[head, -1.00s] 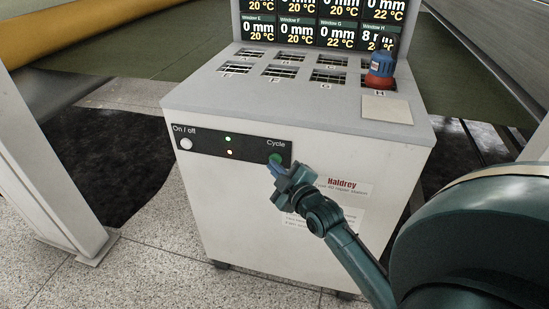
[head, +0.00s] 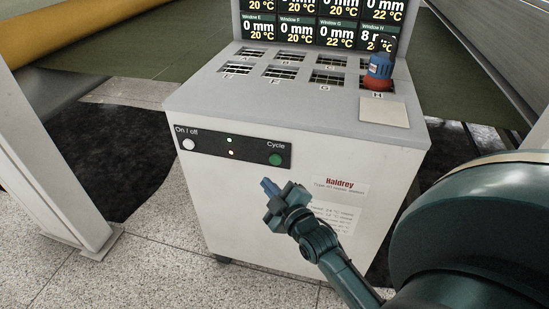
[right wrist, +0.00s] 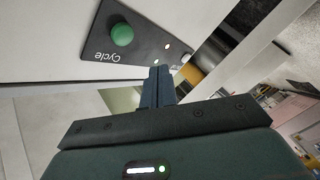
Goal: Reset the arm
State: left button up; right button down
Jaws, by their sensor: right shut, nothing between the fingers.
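My right gripper (head: 267,187) is shut and empty in front of the white repair station (head: 230,215), below its control strip. Its shut fingers also show in the right wrist view (right wrist: 158,75). The green Cycle button (head: 275,159) is just above the fingertips in the head view, and a gap shows between them. The button also shows in the right wrist view (right wrist: 122,35), up and left of the fingers. The white On / off button (head: 188,144) is at the strip's left end. My left gripper is not in view.
A blue and red plug-like object (head: 379,72) stands at window H on the station top. A display (head: 315,25) rises at the back. A pale post (head: 50,165) stands at the left, with speckled floor (head: 150,265) between it and the station.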

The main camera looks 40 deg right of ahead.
dwell(0.8)
